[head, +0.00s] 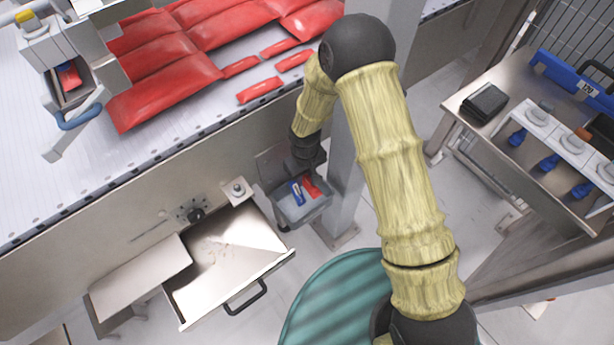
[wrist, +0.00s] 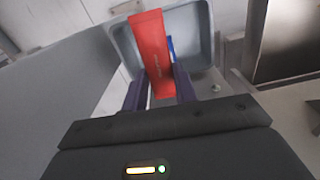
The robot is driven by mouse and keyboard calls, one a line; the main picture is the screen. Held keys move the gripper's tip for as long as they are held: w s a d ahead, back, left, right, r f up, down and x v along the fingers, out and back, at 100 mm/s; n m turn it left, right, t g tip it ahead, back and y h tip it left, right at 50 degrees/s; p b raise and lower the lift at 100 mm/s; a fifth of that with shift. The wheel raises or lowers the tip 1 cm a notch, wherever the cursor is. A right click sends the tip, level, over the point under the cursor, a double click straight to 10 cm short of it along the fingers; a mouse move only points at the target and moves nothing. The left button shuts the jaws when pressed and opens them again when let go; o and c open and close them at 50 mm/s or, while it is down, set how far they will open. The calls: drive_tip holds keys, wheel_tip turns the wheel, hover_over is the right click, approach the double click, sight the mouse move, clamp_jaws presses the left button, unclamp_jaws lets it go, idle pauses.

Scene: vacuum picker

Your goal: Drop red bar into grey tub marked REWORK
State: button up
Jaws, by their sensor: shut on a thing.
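My gripper (head: 306,172) is shut on a red bar (wrist: 150,45), with its dark fingers (wrist: 160,88) on either side of the bar's near end. The bar points away from my gripper, over the grey tub (wrist: 200,80). In the head view the red bar (head: 312,188) shows below my gripper, over the grey tub (head: 304,213) beside the metal post. A blue item (head: 297,192) lies in the tub; it is partly hidden behind the bar in the wrist view (wrist: 170,47). No REWORK marking is readable.
A conveyor (head: 60,130) carries large red packs (head: 170,85) and several loose red bars (head: 260,90). A metal post (head: 348,200) stands right of the tub. An open drawer (head: 220,250) is at lower left, and a bench (head: 490,130) is at right.

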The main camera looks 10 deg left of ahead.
drive_tip(key=shift+w+f+b, duration=0.3)
drive_tip(key=shift+f+b, duration=0.15)
drive_tip(key=shift+f, duration=0.5)
drive_tip(key=shift+r, duration=0.1)
wheel_tip(320, 180, down, 6)
drive_tip(key=b, duration=0.4)
drive_tip(key=shift+b, duration=0.4)
drive_tip(key=o, duration=1)
drive_tip(key=shift+o, duration=0.2)
